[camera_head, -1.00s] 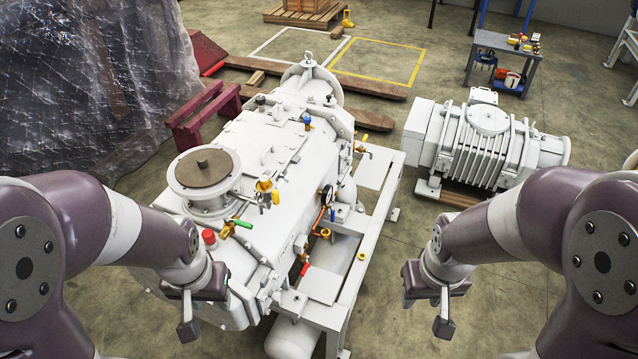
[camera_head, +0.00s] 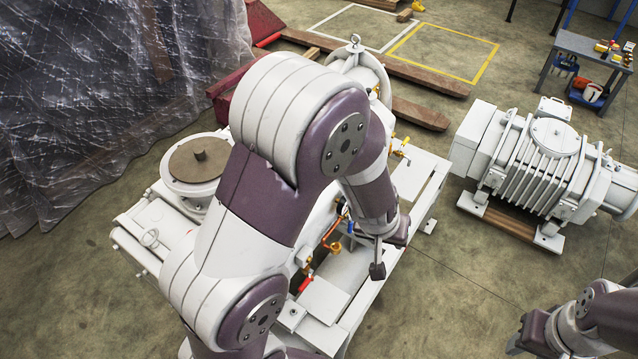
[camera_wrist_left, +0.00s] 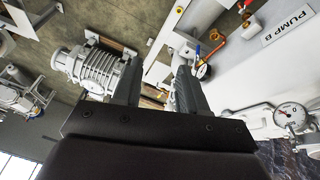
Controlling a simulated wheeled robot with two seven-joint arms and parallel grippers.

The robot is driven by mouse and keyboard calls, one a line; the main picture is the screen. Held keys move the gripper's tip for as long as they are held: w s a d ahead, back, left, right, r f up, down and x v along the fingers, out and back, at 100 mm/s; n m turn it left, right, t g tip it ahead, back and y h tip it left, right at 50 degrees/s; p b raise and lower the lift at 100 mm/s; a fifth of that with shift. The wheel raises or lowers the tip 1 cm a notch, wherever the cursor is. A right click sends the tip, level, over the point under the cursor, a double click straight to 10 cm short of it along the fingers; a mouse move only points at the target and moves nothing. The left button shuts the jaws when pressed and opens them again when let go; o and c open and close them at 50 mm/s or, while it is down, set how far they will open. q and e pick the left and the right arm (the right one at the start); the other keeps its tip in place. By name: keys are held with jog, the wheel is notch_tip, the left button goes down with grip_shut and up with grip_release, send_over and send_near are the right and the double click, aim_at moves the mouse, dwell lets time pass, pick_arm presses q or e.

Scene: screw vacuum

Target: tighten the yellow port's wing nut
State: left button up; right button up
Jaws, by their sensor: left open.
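My left arm reaches across the white pump (camera_head: 140,235) in the head view and hides much of it. My left gripper (camera_head: 385,258) is open and empty over the pump's right side. In the left wrist view its two fingers (camera_wrist_left: 157,85) stand apart with nothing between them. Brass fittings (camera_head: 333,246) and a red handle (camera_head: 304,285) show on the pump beside the arm. I cannot pick out the yellow port's wing nut; the arm may hide it. My right gripper (camera_head: 528,335) is low at the right, its fingers unclear.
The pump's white frame (camera_head: 422,190) runs along its right side. A second white machine (camera_head: 545,160) stands on wood to the right. A pressure gauge (camera_wrist_left: 291,116) and a "PUMP B" label (camera_wrist_left: 288,27) show in the left wrist view. Open floor lies between the machines.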

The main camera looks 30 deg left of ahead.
pick_arm(q)
jog(key=w+a+f+n+t+y+b, duration=0.2)
jog(key=w+f+n+t+y+b, duration=0.3)
jog(key=w, duration=0.7)
jog(key=s+a+r+n+g+y, duration=0.5)
jog(key=s+a+n+g+y, duration=0.45)
jog(key=y, duration=0.45)
jog(key=a+n+t+p, duration=0.1)
jog(key=a+p, duration=0.2)
jog(key=a, duration=0.9)
jog(key=shift+f+t, duration=0.2)
jog(key=shift+t, duration=0.15)
jog(key=shift+n, duration=0.25)
grip_shut()
pick_arm(e)
notch_tip(320, 180, down, 3)
jog(key=shift+w+d, duration=0.1)
